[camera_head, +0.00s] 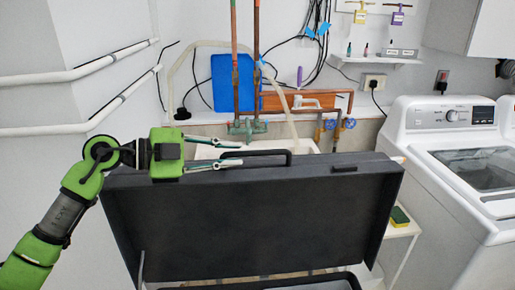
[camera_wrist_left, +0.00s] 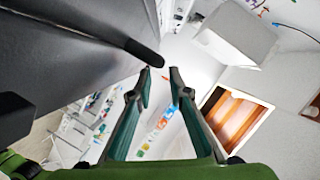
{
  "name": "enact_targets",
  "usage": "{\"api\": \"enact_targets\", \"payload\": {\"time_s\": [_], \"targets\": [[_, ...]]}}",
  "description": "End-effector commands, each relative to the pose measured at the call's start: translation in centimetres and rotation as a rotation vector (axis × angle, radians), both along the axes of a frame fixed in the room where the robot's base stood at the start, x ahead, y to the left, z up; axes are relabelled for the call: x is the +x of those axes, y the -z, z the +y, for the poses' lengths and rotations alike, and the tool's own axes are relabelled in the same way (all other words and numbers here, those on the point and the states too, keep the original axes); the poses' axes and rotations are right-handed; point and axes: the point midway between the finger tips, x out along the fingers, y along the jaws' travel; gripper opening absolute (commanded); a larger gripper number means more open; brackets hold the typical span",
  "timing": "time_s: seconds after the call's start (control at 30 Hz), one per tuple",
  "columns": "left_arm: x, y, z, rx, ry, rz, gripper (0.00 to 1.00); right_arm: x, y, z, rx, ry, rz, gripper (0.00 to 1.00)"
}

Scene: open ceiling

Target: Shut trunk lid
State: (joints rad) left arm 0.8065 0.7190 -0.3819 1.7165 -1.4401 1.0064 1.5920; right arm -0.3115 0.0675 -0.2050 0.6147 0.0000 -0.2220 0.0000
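The trunk lid (camera_head: 265,215) is dark grey and stands raised, its inner side facing me. A black handle (camera_head: 270,153) sticks up from its top edge. Part of the trunk's lower body (camera_head: 310,284) shows at the bottom of the head view. My left gripper (camera_head: 240,153) is open at the lid's top edge, just left of the handle, with its fingers pointing right. In the left wrist view the open gripper (camera_wrist_left: 158,75) has nothing between its fingers, and the dark lid (camera_wrist_left: 60,60) fills the upper left. I cannot tell whether a finger touches the lid. My right gripper is not in view.
A white washing machine (camera_head: 450,150) stands to the right. A small white stand with a sponge (camera_head: 399,216) is between it and the lid. Pipes (camera_head: 256,70) and a sink are behind the lid. White pipes (camera_head: 80,72) run along the left wall.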

Motion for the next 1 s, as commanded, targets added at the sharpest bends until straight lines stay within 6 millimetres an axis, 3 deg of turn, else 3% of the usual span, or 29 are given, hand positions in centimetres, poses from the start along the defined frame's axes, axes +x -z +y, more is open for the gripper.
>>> {"api": "enact_targets", "payload": {"time_s": [0.2, 0.4, 0.77, 0.87, 1.0], "targets": [[2.0, 0.6, -3.8, -0.003, 0.002, 0.001, 0.18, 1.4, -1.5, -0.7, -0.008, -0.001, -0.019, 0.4], [3.1, 1.4, -5.6, 0.0, 0.0, 0.0, 0.18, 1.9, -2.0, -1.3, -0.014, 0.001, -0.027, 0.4], [3.4, 1.6, -6.1, 0.0, -0.001, -0.001, 0.18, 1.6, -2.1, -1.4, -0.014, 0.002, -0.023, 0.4], [3.4, 1.6, -6.1, 0.001, -0.001, -0.001, 0.0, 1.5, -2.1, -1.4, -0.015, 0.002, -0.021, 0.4], [3.4, 1.6, -6.1, 0.001, -0.001, 0.0, 0.0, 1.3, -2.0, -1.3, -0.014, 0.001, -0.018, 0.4]]}}
